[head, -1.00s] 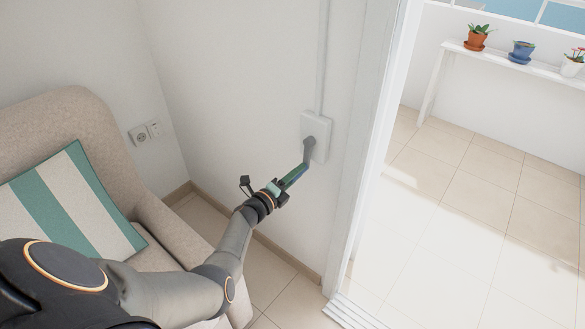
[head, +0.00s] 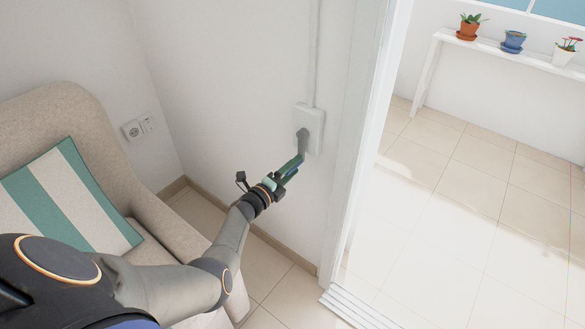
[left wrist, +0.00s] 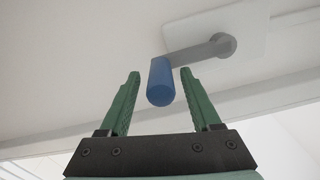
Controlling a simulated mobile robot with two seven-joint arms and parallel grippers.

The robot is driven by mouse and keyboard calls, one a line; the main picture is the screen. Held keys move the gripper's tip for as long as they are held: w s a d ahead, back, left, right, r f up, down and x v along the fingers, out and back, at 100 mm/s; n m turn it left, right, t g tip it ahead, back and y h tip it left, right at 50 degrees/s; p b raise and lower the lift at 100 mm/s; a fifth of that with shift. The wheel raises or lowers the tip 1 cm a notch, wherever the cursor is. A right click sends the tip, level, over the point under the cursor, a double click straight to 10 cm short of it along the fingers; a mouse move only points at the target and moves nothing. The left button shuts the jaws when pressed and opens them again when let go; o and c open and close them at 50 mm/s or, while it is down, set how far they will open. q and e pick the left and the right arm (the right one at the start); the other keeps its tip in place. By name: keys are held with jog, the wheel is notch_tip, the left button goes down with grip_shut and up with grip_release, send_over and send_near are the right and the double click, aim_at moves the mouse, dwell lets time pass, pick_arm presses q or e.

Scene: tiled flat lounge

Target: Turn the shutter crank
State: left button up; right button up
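The shutter crank (head: 303,138) is a grey arm on a white wall plate (head: 315,120), beside the door frame. In the left wrist view the grey crank arm (left wrist: 196,51) runs from a round hub at upper right down to a blue handle (left wrist: 160,85). My left gripper (head: 296,164) is at the crank. Its green fingers, also in the left wrist view (left wrist: 160,76), are open on either side of the blue handle, with a visible gap on each side. The handle is mostly hidden by the fingers in the head view. My right gripper is not in view.
The white door frame (head: 352,150) is just right of the crank. Beyond it are open tiled floor and a white shelf (head: 437,60) with potted plants.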

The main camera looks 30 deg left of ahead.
pick_arm(q)
jog(key=shift+s+a+r, duration=0.1)
jog(key=shift+s+p, duration=0.25)
jog(key=shift+p, duration=0.05)
jog(key=s+p, duration=0.3)
jog(key=s, duration=0.8)
jog(key=shift+s+a, duration=0.4)
jog(key=shift+a, duration=0.05)
